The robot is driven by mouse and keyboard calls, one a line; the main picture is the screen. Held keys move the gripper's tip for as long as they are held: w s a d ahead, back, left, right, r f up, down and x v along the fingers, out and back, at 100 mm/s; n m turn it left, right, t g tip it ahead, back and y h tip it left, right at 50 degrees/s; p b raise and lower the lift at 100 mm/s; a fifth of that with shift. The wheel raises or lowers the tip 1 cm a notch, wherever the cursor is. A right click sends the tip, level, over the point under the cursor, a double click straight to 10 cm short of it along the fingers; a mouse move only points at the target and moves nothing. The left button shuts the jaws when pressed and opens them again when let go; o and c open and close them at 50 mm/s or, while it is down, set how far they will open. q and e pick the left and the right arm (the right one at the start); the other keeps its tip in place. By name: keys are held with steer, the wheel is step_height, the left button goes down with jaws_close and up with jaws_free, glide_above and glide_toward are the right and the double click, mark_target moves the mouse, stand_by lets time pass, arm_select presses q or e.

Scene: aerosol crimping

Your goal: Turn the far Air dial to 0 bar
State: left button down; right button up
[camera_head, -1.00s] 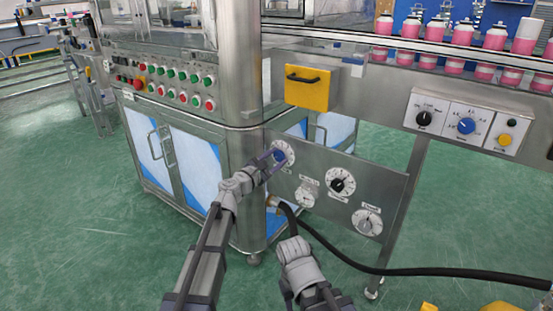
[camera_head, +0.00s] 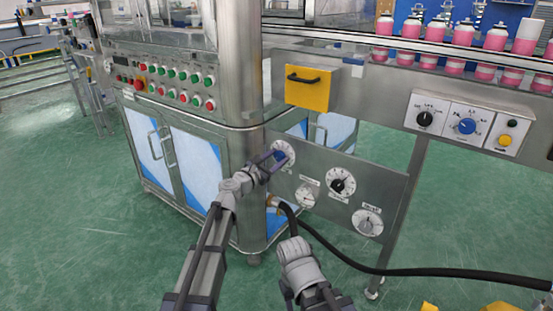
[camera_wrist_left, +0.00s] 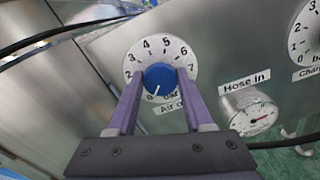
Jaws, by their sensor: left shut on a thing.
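The far Air dial (camera_head: 283,152) is a round white dial with a blue knob, on the steel panel beside the cabinet. In the left wrist view its blue knob (camera_wrist_left: 160,79) sits between the two purple fingers of my left gripper (camera_wrist_left: 160,82), which are shut on it. The knob's white mark points down and left, at or very near the 0. The scale (camera_wrist_left: 152,47) shows numbers up to 7. The lower part of the scale and the label "Air o..." are partly hidden by the fingers. My right arm shows low in the head view, but its fingers do not.
A hose-in gauge (camera_head: 306,194), a black-knobbed dial (camera_head: 341,182) and a grey-knobbed dial (camera_head: 367,222) share the panel. A black hose (camera_head: 420,271) runs across the lower right. A yellow box (camera_head: 310,88) juts out above. Another blue dial (camera_head: 466,126) is at the right.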

arm_select(q)
steer(key=shift+c, duration=1.5)
jaws_free()
steer(key=shift+s, duration=0.1)
steer(key=v, duration=0.7)
steer(key=shift+s+a, duration=0.2)
steer(key=shift+a, duration=0.05)
